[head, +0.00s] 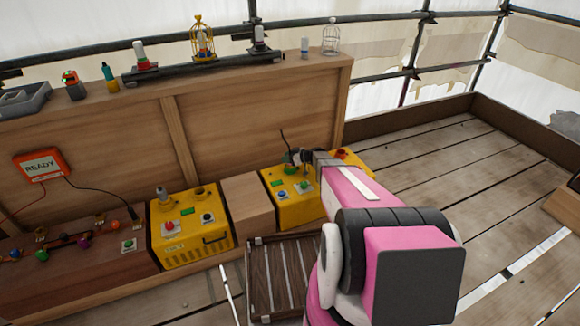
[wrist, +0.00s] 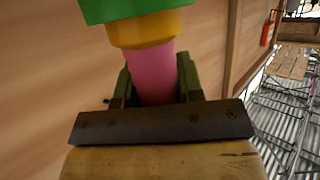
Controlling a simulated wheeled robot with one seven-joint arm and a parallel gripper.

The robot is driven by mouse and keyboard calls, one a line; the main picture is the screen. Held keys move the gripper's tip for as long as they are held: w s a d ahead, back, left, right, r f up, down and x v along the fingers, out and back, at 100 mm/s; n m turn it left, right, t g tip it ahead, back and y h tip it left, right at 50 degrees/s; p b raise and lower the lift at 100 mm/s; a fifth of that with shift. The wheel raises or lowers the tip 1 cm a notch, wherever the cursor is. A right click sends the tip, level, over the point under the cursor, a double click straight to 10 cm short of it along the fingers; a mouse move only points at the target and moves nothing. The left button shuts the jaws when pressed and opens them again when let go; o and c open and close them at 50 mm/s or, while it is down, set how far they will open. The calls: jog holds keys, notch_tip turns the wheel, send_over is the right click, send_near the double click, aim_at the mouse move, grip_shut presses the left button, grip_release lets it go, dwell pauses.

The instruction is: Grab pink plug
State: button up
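In the wrist view a pink plug (wrist: 152,68) stands between the two dark green fingers of my gripper (wrist: 156,88). The fingers lie against both sides of its pink body, with no clear gap. The plug has a yellow collar and a green part above, cut off by the frame's top. In the head view my gripper (head: 300,157) is small, above the right yellow box (head: 293,203), beside a greenish piece and a thin dark cable. My pink arm hides part of that box. The plug's pink body cannot be made out in the head view.
A left yellow box (head: 190,235) and a wooden block (head: 247,205) stand beside it. A brown bench (head: 70,270) at left carries several coloured knobs. A wooden panel (head: 240,120) rises close behind. A slatted crate (head: 262,280) lies in front. The plank floor (head: 470,190) at right is mostly clear.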

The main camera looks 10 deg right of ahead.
jog(key=shift+c, duration=0.8)
jog(key=shift+r, duration=0.15)
